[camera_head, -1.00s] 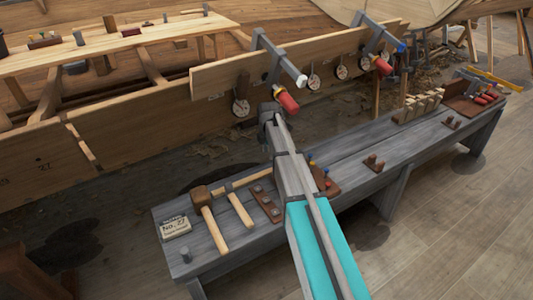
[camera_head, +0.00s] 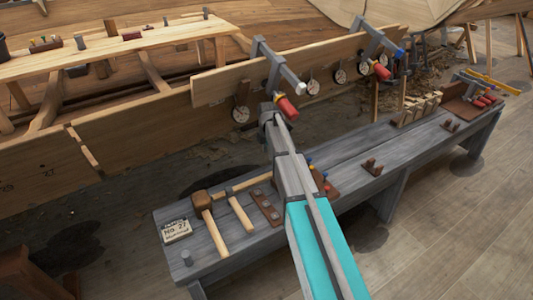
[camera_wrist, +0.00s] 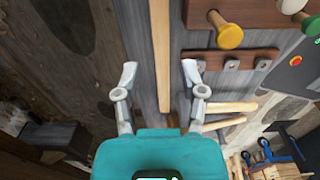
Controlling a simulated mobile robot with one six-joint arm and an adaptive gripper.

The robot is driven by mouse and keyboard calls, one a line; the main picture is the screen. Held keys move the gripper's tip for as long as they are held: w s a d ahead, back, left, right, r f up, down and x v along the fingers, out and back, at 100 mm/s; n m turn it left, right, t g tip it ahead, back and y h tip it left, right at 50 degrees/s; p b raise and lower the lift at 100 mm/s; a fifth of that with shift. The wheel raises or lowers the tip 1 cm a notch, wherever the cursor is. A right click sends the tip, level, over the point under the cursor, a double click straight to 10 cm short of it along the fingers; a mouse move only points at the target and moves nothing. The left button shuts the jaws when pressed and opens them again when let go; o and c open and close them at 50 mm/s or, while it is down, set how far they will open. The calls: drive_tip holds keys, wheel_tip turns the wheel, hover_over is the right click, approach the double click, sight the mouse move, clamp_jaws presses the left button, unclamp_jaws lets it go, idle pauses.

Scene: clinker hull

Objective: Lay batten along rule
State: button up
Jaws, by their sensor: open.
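A pale wooden batten (camera_wrist: 161,50) lies on the grey bench in the wrist view, running away from the camera between my fingers. In the head view a short length of pale strip (camera_head: 243,183) shows beside the mallet and runs behind my arm. My gripper (camera_wrist: 160,66) is open, with one finger on each side of the batten. It looks close to the batten, and the fingers appear apart from it. My arm hides the gripper in the head view. I cannot make out the rule for certain in either view.
A mallet (camera_head: 205,205), a hammer (camera_head: 238,208) and a brown block with metal studs (camera_head: 266,206) lie close by on the bench (camera_head: 340,170). A brown peg rail (camera_wrist: 258,60) is right of my fingers. Clamps (camera_head: 284,70) hold a plank behind the bench.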

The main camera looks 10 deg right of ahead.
drive_tip(key=s+a+m, duration=0.2)
drive_tip(key=s+m, duration=1.9)
drive_tip(key=s, duration=0.6)
drive_tip(key=shift+s+a+m, duration=0.15)
drive_tip(key=shift+s+m, duration=0.05)
drive_tip(key=shift+m, duration=0.1)
drive_tip(key=shift+r, duration=0.1)
wheel_tip(320, 180, up, 28)
drive_tip(key=p, duration=2.8)
drive_tip(key=shift+r+p, duration=0.25)
drive_tip(key=shift+p, duration=0.15)
